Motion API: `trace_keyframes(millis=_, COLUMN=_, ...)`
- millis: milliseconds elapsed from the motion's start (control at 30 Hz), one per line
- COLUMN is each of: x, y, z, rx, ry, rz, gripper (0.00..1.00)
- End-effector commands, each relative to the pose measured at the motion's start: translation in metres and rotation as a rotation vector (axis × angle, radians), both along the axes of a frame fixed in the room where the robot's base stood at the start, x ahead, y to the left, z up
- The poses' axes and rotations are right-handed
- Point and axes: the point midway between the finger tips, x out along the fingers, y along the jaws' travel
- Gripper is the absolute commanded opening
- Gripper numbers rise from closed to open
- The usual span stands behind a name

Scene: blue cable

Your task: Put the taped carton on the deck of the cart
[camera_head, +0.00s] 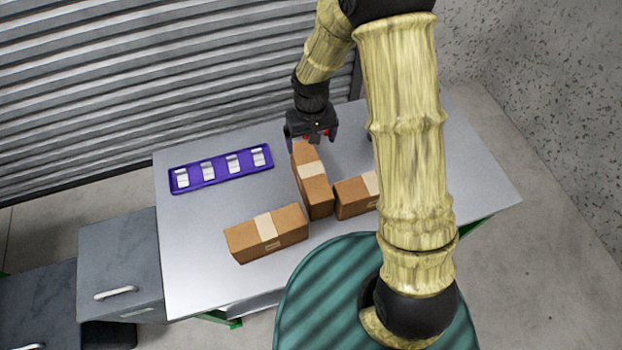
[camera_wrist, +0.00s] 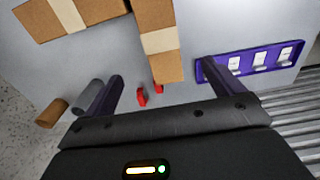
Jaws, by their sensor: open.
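Three brown cartons, each with a pale tape band, lie on the grey table. The middle carton (camera_head: 313,182) stands on end or lies lengthwise away from me; I cannot tell which. A second carton (camera_head: 267,233) is at the front left, and a third (camera_head: 352,198) is at the right, partly hidden by my arm. My gripper (camera_head: 312,138) is open at the far end of the middle carton. In the wrist view, the middle carton (camera_wrist: 158,42) shows ahead, between the lines of the two fingers, not held. I cannot make out a cart for certain.
A purple tray (camera_head: 222,170) with several white pieces lies at the left back of the table (camera_head: 190,270). A grey cylinder (camera_wrist: 88,94) and a brown one (camera_wrist: 52,112) show in the wrist view. A grey drawer cabinet (camera_head: 118,255) stands at left. Corrugated shutter behind.

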Motion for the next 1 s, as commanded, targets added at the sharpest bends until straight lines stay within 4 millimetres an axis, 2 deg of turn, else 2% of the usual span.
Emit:
trace_keyframes(millis=167, x=-0.001, y=0.000, z=-0.014, rx=-0.001, ry=0.005, rz=0.001, gripper=0.93)
trace_keyframes(millis=800, x=-0.002, y=0.000, z=-0.102, rx=-0.001, ry=0.005, rz=0.001, gripper=0.93)
trace_keyframes(millis=1000, x=-0.001, y=0.000, z=-0.120, rx=0.000, ry=0.001, rz=-0.001, gripper=0.93)
